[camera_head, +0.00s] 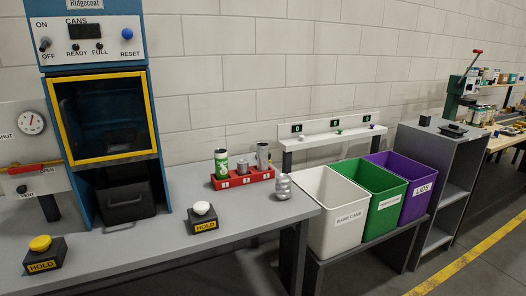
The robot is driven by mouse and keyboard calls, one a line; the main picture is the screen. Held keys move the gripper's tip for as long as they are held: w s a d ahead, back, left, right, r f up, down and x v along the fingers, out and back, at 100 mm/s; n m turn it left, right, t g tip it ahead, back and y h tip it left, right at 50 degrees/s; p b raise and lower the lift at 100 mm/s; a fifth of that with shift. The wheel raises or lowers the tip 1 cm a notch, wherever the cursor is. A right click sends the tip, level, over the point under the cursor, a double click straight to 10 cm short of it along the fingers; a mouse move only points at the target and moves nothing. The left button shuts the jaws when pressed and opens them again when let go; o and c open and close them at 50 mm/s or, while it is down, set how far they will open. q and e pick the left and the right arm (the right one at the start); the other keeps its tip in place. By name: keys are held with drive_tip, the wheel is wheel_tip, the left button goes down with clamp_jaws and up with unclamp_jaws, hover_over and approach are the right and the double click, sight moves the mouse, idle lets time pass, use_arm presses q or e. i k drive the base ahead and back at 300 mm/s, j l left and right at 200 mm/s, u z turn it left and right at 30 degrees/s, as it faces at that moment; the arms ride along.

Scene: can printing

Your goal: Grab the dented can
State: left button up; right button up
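A silver can (283,187) with an uneven, pinched outline stands on the grey table near its right end, just right of a red rack (231,182); it looks like the dented can. The rack has numbered slots and holds a green-and-white can (221,164), a short silver piece (243,166) and a grey can (262,156) with a darker upper part. The cans in the rack are partly hidden at the bottom. Neither of my grippers is in view.
A white bin (326,206), a green bin (375,196) and a purple bin (418,183) stand right of the table (160,240). Hold buttons with a white top (202,209) and a yellow top (40,243) sit on the table. A blue machine (97,80) stands left.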

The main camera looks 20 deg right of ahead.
sight(262, 148)
drive_tip(key=i+l+u, duration=0.45)
drive_tip(key=i+l, duration=0.95)
drive_tip(key=i+j, duration=0.05)
drive_tip(key=i, duration=0.05)
